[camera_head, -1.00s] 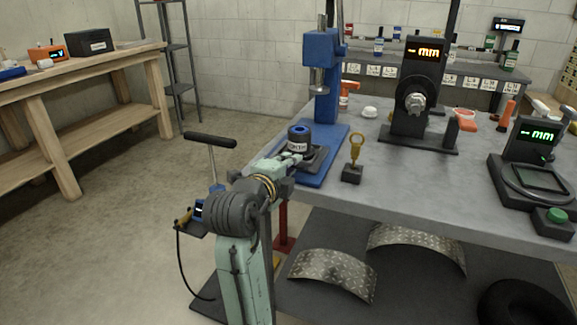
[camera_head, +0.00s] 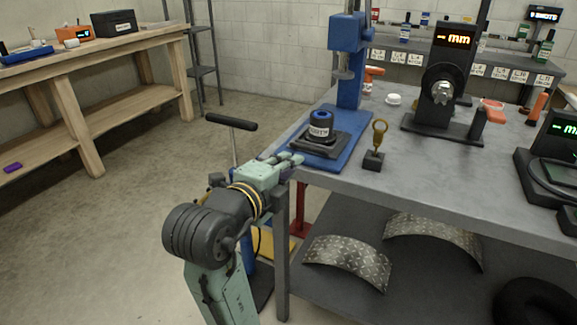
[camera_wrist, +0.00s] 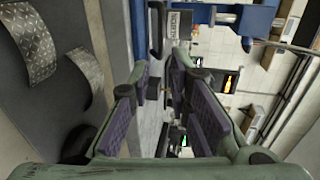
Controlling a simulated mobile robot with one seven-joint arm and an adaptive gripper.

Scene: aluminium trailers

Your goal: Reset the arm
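My gripper (camera_head: 292,161) is at the near left corner of the grey workbench (camera_head: 440,175), in front of the blue press (camera_head: 347,60). In the wrist view my gripper (camera_wrist: 160,80) has its two purple-padded fingers apart, with nothing between them. A dark cylinder (camera_head: 320,131) with a blue top and a white label stands upright on a dark plate on the press's base. It is beyond my fingertips, apart from them.
A brass-coloured eye piece on a dark block (camera_head: 374,158) stands right of the press. A black gauge (camera_head: 443,90) with an orange display is behind it. Curved tread plates (camera_head: 345,262) lie on the lower shelf. A black T-handle (camera_head: 231,121) rises left of my gripper. Open floor lies left.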

